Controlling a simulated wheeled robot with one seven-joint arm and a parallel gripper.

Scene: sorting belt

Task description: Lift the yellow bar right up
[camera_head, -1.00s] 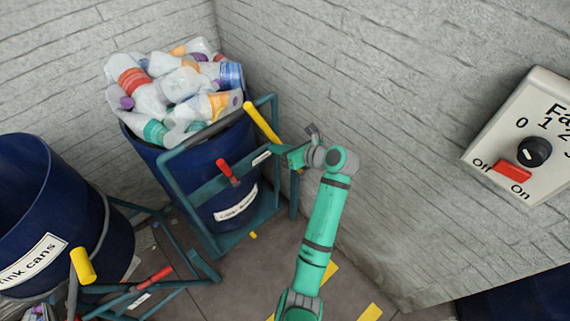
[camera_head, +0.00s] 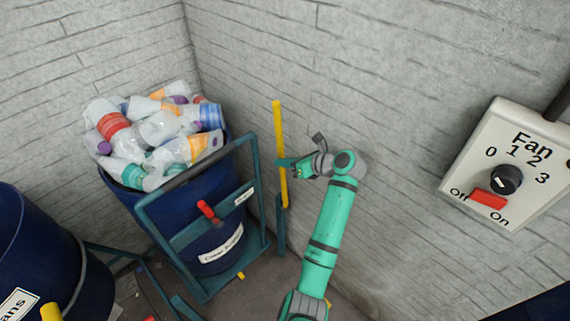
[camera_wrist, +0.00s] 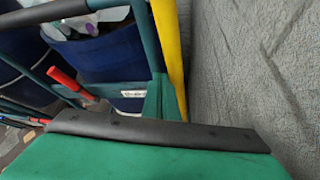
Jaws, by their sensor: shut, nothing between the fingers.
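The yellow bar (camera_head: 278,130) stands nearly upright at the right side of the teal frame, against the grey wall in the head view. In the wrist view the yellow bar (camera_wrist: 166,35) rises along the frame's teal post, beyond my gripper. My gripper (camera_head: 292,165) is shut and empty. It is at the bar's middle to lower part, on its right side; whether it touches the bar I cannot tell. In the wrist view a green finger with a black pad (camera_wrist: 150,132) fills the bottom and hides the bar's lower end.
The teal frame (camera_head: 153,224) holds a blue barrel (camera_head: 207,204) heaped with plastic bottles. A red handle (camera_head: 208,211) sticks out at its front. Another blue barrel (camera_head: 50,250) is at left. A fan switch panel (camera_head: 520,150) is on the right. The brick wall is close behind my gripper.

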